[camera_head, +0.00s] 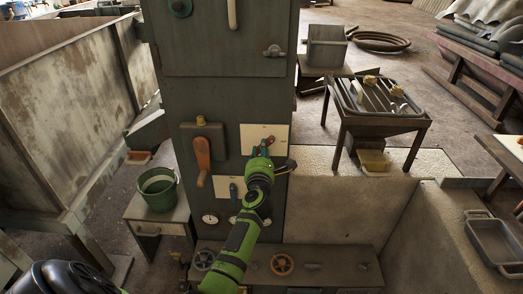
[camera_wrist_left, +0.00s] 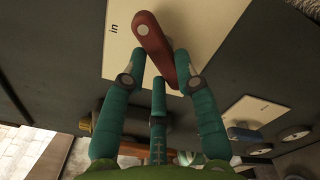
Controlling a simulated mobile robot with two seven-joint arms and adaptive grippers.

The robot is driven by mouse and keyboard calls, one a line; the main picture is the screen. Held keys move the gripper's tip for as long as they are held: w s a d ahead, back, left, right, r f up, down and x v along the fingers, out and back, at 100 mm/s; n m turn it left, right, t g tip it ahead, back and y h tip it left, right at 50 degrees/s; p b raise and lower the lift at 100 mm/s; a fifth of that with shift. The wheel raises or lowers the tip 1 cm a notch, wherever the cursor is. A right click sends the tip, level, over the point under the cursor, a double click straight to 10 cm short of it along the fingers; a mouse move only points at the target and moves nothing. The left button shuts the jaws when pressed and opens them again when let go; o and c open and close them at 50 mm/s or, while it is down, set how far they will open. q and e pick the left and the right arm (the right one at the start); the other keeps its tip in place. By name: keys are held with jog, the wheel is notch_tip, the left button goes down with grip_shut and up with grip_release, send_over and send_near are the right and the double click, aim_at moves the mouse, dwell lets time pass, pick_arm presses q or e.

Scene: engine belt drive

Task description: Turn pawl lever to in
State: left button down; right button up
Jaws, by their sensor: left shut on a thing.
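The pawl lever (camera_wrist_left: 150,38) is a red-brown bar with a pale round pivot, mounted on a white plate (camera_wrist_left: 122,58) marked "in". In the left wrist view the "in" mark is left of the pivot, and the bar slants down and right. My left gripper (camera_wrist_left: 168,68) has its teal fingers closed around the lever's free end. In the head view my left gripper (camera_head: 264,151) covers most of the lever against the cabinet's white plate (camera_head: 250,134). My right gripper does not show.
The dark cabinet (camera_head: 225,100) also carries an orange handle (camera_head: 202,160), a blue lever (camera_head: 233,191) and gauges (camera_head: 210,219). Handwheels (camera_head: 282,264) sit on a ledge below. A green bucket (camera_head: 158,188) stands at left and a tray table (camera_head: 378,120) at right.

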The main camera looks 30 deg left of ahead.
pick_arm(q)
jog(key=shift+d+f+n, duration=0.1)
jog(key=shift+f+n, duration=0.05)
jog(key=shift+n, duration=1.95)
jog(key=shift+f+n, duration=0.1)
jog(key=shift+n, duration=2)
jog(key=c, duration=0.9)
grip_release()
jog(key=shift+c, duration=0.2)
jog(key=v, duration=0.7)
jog(key=shift+s, duration=0.2)
jog(key=shift+d, duration=0.15)
